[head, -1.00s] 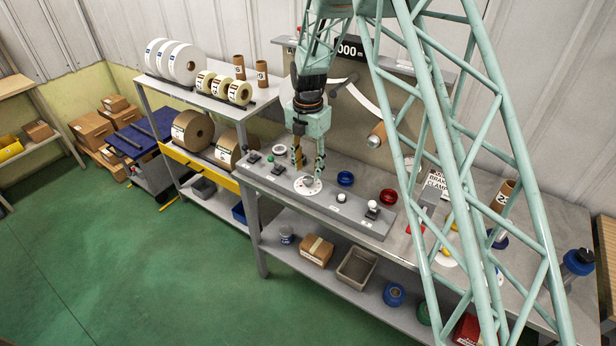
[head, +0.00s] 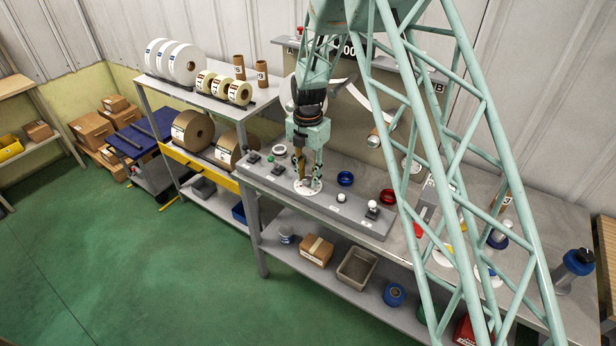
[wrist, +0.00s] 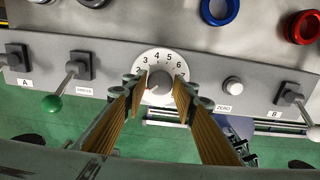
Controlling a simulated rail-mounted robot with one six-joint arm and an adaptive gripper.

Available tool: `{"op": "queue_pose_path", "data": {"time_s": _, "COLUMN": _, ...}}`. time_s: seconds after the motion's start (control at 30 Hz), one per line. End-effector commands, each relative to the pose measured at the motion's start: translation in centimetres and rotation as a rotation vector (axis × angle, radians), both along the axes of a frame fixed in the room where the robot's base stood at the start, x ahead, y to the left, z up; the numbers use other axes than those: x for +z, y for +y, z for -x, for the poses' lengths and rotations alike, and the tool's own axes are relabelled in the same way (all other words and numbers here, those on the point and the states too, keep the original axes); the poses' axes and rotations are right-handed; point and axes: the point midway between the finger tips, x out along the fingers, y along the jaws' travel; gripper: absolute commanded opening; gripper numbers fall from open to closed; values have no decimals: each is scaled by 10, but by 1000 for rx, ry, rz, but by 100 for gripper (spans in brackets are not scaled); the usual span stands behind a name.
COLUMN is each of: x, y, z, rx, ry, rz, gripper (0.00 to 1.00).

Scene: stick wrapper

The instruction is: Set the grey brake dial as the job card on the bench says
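The brake dial (wrist: 165,57) is a white disc with numbers around its rim and a grey knob (wrist: 159,84) in the middle. A small red mark shows on the knob's left part. In the head view the white dial plate (head: 300,188) sits on the grey control panel. My gripper (wrist: 162,83) points down at the dial, with its two wood-coloured fingers apart on either side of the knob. I cannot tell whether they touch it. The fingers hide part of the number ring. In the head view my gripper (head: 308,184) is at the dial. I cannot make out the job card.
Left of the dial are a black switch and a green-ball lever (wrist: 51,102). Right are a white button (wrist: 232,84) and a lever marked B (wrist: 290,92). A blue ring (head: 345,178) and a red ring (head: 388,196) lie behind the panel. My lattice arm hides part of the bench.

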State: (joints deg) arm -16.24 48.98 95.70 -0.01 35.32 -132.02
Motion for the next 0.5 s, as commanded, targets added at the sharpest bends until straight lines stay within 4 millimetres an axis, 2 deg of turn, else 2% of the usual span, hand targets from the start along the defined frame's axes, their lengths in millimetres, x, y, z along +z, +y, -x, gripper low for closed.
{"op": "queue_pose_path", "data": {"time_s": 0.13, "x": 0, "y": 0, "z": 0, "rx": 0, "ry": 0, "rz": 0, "gripper": 13}}
{"op": "queue_pose_path", "data": {"time_s": 0.5, "x": 0, "y": 0, "z": 0, "rx": -30, "ry": 0, "rz": 0, "gripper": 13}}
